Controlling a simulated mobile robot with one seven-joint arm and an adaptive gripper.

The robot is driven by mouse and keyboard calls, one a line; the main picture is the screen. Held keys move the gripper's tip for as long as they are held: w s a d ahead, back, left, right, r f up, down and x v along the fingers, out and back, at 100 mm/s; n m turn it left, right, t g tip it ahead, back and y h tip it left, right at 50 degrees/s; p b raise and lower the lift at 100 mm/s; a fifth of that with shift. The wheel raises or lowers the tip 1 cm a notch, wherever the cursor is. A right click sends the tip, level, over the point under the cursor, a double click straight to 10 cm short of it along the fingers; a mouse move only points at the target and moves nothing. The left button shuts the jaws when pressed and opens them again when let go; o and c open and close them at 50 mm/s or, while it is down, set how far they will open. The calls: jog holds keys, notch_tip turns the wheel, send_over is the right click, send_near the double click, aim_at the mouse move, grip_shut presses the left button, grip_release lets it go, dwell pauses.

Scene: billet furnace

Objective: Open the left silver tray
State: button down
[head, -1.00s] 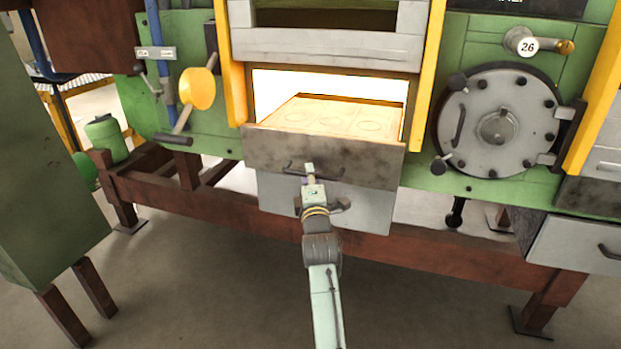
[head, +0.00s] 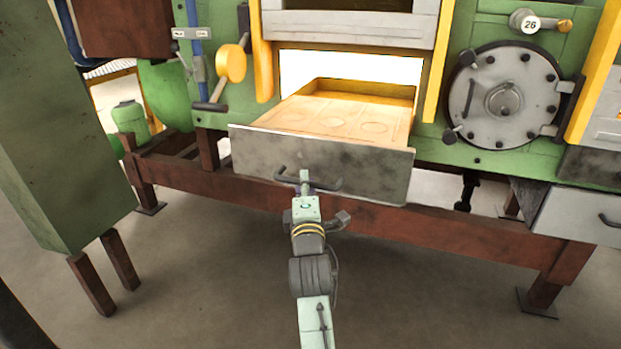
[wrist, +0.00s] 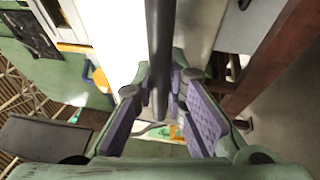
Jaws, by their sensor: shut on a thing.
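A grey, stained metal tray (head: 375,172) sticks out of the glowing furnace opening, pulled well toward me. Its pale orange-lit inside has several round marks. A dark bar handle (head: 328,186) crosses its front face. My gripper (head: 304,180) is at the left part of this handle, in front of the tray. In the wrist view my gripper (wrist: 160,88) has its purple-padded fingers on either side of the dark handle bar (wrist: 160,45), shut on it. The tray's rear end is inside the opening.
Another silver tray (head: 578,216) with a dark handle sits shut at the lower right. A round bolted door (head: 503,97) is on the green wall. A brown beam (head: 460,232) runs below. A green cabinet (head: 60,130) stands at left. The floor in front is clear.

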jog(key=shift+s+a, duration=0.25)
jog(key=shift+s, duration=0.5)
jog(key=c, duration=1.6)
grip_release()
jog(key=v, duration=0.7)
jog(key=shift+s, duration=0.25)
